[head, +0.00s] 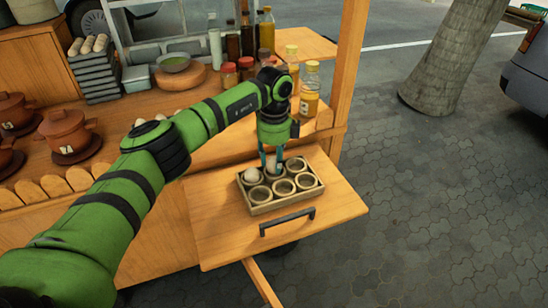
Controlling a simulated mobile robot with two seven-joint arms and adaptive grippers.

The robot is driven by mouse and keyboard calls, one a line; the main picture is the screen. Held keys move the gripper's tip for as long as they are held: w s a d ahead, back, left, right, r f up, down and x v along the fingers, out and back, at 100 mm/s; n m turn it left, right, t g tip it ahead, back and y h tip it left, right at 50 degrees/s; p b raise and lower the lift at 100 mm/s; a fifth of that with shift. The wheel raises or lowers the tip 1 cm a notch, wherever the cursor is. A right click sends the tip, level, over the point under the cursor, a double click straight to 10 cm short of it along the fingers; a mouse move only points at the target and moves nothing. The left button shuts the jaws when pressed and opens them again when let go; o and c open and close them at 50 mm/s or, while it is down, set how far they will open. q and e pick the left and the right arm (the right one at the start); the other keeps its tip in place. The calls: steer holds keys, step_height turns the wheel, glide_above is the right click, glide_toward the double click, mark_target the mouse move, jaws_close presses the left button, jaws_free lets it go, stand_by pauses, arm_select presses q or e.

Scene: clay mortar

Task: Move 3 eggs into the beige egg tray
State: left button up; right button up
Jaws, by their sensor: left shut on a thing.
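The beige egg tray (263,210) has two rows of three round cups and sits on the pulled-out wooden board. A pale egg (251,174) rests in the back-left cup. My left gripper (271,163) points down over the back-middle cup. It is shut on a second egg (271,166), which is mostly hidden between the fingers. I cannot tell whether this egg touches the cup. The back-right cup and the front-row cups look empty. My right gripper is out of view.
The board has a dark handle (287,221) at its front. Small pale things (139,122) show behind my arm on the counter, partly hidden. Brown clay pots (68,132) stand at the left. Bottles (310,90) stand near the wooden post (350,60).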

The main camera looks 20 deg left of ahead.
arm_select(q)
steer(key=shift+f+b, duration=0.4)
steer(key=shift+f, duration=0.4)
stand_by(0.4)
steer(key=o, duration=0.8)
steer(key=shift+c, duration=0.2)
